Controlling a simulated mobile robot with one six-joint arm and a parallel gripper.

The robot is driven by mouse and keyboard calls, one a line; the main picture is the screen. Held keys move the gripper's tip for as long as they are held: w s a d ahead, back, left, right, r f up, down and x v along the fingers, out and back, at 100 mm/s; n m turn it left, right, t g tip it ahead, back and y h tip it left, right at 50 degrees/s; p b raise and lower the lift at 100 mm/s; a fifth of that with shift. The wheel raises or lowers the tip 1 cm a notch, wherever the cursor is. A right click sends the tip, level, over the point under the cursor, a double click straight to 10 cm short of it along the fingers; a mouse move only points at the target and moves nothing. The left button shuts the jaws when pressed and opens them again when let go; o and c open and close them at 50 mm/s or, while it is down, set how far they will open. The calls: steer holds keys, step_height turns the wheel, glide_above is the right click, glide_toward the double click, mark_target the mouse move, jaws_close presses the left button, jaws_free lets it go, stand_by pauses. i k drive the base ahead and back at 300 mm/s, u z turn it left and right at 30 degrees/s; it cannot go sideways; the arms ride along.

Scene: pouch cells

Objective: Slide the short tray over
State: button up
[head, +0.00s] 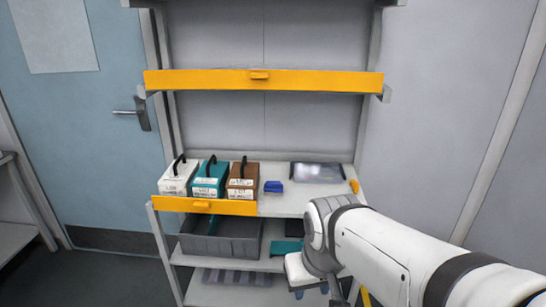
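I cannot tell for certain which item is the short tray. A flat, shiny grey tray-like piece (318,173) lies at the back right of the work-height shelf. A deep dark grey bin (222,245) sits on the shelf below, at the left. A low grey tray with divisions (236,278) lies on the lowest visible shelf. My gripper (311,291) is at the lower right, in front of the rack, pointing down. My wrist and the picture's bottom edge partly hide it, and its finger opening is unclear. I see nothing held in it.
White, teal and brown handled boxes (208,180) stand in a row behind a short yellow front bar (205,206). A small blue item (273,187) lies right of them. A long yellow bar (262,80) crosses the upper rack. My arm covers the rack's lower right.

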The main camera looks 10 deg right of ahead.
mark_target(312, 173)
steer(key=u, duration=0.05)
steer(key=i, duration=1.5)
steer(key=z, duration=0.1)
